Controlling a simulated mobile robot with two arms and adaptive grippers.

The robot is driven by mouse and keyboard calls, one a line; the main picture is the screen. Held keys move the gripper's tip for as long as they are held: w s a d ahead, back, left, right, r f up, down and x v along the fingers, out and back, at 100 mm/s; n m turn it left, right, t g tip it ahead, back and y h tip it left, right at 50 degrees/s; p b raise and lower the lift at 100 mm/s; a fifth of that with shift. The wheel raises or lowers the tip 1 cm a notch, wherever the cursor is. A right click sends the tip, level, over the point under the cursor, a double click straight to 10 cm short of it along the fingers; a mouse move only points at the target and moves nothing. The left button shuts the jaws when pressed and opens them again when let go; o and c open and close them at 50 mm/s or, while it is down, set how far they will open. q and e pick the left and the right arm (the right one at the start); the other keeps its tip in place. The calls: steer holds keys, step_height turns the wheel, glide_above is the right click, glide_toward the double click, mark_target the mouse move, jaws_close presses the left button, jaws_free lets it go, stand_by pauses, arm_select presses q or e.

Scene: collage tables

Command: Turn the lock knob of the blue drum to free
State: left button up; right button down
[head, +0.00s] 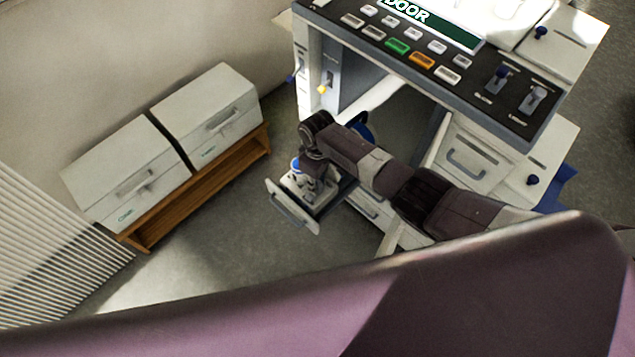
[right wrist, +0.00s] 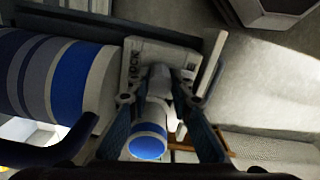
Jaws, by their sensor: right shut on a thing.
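In the right wrist view, the blue drum (right wrist: 68,80) lies at the left, with blue, grey and white bands. Beside its end is a pale plate (right wrist: 133,62) with lettering that seems to read LOCK. A pale knob with a blue end (right wrist: 148,146) stands out from this plate towards the camera. My right gripper (right wrist: 158,100) has a finger on each side of the knob and is shut on it. In the head view, my right gripper (head: 312,172) is low over the pulled-out drawer (head: 293,209), and part of the blue drum (head: 366,128) shows behind my arm. My left gripper is out of view.
The copier (head: 548,128) with its button panel stands at the upper right, its front bay open. Two pale cabinets (head: 130,178) sit on a wooden bench (head: 195,190) at the left. The floor (head: 215,235) between bench and drawer is clear.

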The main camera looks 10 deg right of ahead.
stand_by(0.3)
steer(key=c, duration=1.7)
jaws_free()
steer(key=shift+c, duration=0.2)
step_height(320, 180, up, 12)
